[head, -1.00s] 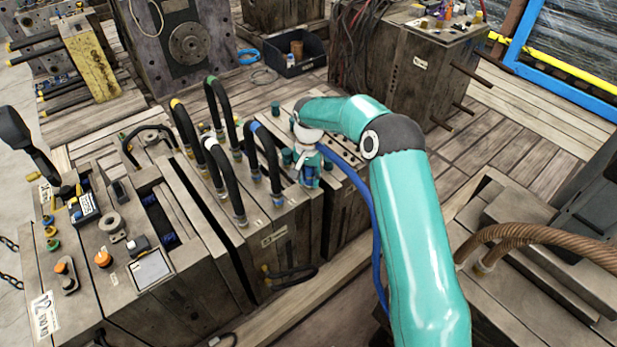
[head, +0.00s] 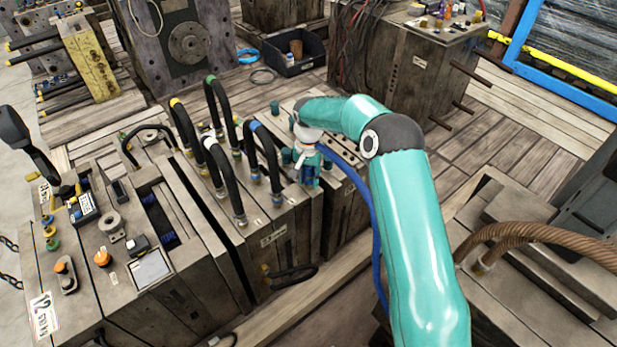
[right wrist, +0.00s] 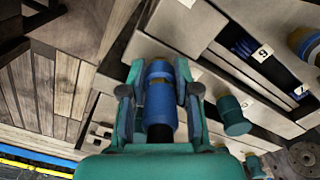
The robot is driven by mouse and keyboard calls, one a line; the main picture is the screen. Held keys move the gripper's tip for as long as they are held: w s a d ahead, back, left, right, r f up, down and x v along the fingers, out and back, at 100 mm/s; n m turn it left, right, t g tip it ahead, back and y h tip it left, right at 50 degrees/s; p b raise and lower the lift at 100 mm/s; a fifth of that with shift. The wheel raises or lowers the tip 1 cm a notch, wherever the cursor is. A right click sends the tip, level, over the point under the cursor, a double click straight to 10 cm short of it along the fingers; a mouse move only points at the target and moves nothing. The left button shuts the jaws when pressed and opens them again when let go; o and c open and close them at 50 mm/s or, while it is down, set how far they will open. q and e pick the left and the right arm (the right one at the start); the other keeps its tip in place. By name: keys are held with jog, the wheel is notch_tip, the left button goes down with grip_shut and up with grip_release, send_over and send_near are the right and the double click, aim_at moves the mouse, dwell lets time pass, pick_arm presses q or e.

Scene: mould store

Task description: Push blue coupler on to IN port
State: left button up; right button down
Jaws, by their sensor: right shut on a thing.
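My right gripper (head: 308,172) is over the top of the wooden-looking mould block (head: 345,168). In the right wrist view, the right gripper (right wrist: 160,103) has its two teal fingers on either side of the blue coupler (right wrist: 160,95), shut on it. A blue hose (head: 362,190) runs from near the gripper down along my right arm. The IN port cannot be made out, and I cannot tell whether the coupler touches it. My left gripper is not in view.
Several black looped hoses (head: 218,110) stand just left of the right gripper. A teal cap (right wrist: 234,115) is beside the gripper in the right wrist view. A black bin (head: 295,55) lies behind. Thick brown cables (head: 540,235) are at the right.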

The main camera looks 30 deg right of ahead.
jog(key=c, duration=0.8)
grip_release()
jog(key=shift+o, duration=0.2)
jog(key=shift+f, duration=0.1)
notch_tip(320, 180, up, 12)
